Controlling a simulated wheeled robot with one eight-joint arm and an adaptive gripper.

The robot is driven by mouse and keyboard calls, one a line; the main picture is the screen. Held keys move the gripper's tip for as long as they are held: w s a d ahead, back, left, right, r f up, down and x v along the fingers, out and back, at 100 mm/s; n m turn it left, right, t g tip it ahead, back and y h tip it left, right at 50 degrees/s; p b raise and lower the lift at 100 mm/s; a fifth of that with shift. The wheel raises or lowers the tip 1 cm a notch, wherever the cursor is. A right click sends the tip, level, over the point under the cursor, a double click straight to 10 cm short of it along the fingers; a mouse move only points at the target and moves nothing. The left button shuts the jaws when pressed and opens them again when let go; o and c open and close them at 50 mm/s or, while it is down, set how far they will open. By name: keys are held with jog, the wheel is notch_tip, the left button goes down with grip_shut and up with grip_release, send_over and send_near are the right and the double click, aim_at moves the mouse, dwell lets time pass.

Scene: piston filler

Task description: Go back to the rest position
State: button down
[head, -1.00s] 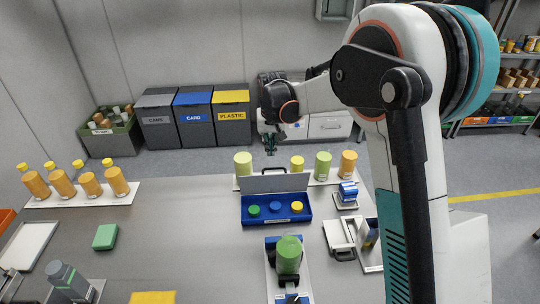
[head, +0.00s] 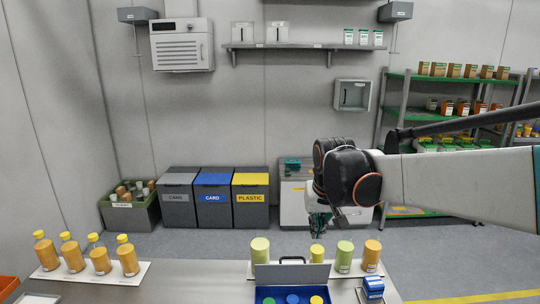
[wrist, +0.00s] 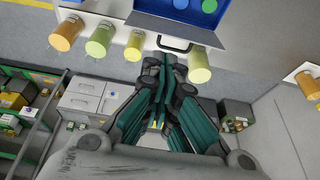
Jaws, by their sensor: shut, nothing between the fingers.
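My gripper (wrist: 161,65) shows in the wrist view with its dark and teal fingers drawn together and nothing between them. In the head view my gripper (head: 318,222) hangs small and partly hidden below the dark wrist joint. It is in the air beyond the far edge of the table, in front of a white cabinet. The rest position itself is not marked in any view.
The table (head: 180,285) holds several orange bottles (head: 72,256) at left, a blue case (head: 292,296) and a row of jars (head: 344,256). Grey bins (head: 214,200), a green crate (head: 131,212) and shelves (head: 440,100) stand behind. Clear floor lies between.

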jog(key=s+d+f+t+b, duration=0.1)
jog(key=s+d+f, duration=0.1)
jog(key=s, duration=0.6)
jog(key=s+d+f+t+b, duration=0.1)
jog(key=s+d+f, duration=0.1)
jog(key=s, duration=0.7)
jog(key=s+d+f+t+b, duration=0.1)
jog(key=s+d+f+b, duration=0.1)
jog(key=s, duration=0.7)
jog(key=shift+d+f, duration=0.2)
jog(key=shift+d, duration=0.65)
